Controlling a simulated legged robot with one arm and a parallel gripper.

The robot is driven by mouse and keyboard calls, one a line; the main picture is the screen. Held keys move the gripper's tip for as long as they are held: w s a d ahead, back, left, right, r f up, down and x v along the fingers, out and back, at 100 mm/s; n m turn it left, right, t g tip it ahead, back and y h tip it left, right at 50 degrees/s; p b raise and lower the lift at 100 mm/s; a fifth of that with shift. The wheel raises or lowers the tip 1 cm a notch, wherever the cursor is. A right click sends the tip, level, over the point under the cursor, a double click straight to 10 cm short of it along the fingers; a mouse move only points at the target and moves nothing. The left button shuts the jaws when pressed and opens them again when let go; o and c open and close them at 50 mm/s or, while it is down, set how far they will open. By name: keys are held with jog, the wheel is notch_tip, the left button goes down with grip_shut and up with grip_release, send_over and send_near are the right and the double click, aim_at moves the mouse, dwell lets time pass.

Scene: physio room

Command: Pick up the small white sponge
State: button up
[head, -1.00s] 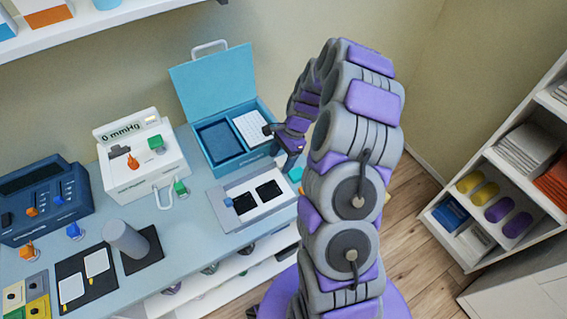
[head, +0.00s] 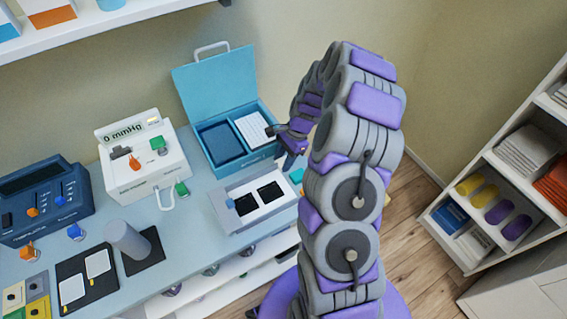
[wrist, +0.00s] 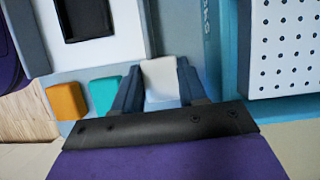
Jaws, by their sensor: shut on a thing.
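The small white sponge (wrist: 160,80) is between the two dark blue fingers of my gripper (wrist: 158,88) in the wrist view. The fingers touch its left and right sides, and the gripper is shut on it. I cannot tell whether it is clear of the table. In the head view my gripper (head: 292,161) is at the right end of the table, just right of the blue case. The white sponge is hidden there.
A teal block (wrist: 104,95) and an orange block (wrist: 66,101) sit left of the gripper. The open blue case (head: 236,157) holds a white perforated panel (wrist: 284,45). A white tray with black pads (head: 222,208) lies in front of it.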

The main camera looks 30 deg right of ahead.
jog(key=shift+d, duration=0.3)
jog(key=shift+r, duration=0.6)
jog(key=r+p, duration=0.1)
jog(key=s+r, duration=0.1)
jog(key=shift+d+r+p, duration=0.1)
jog(key=shift+r+p, duration=0.2)
jog(key=shift+p, duration=0.05)
jog(key=s+d, duration=0.1)
jog(key=s, duration=0.3)
jog(key=s+d+p, duration=0.1)
jog(key=s+d, duration=0.1)
jog(key=s, duration=0.3)
jog(key=s+d+r+p, duration=0.1)
jog(key=s, duration=0.4)
jog(key=shift+s+d, duration=0.15)
jog(key=shift+s, duration=0.05)
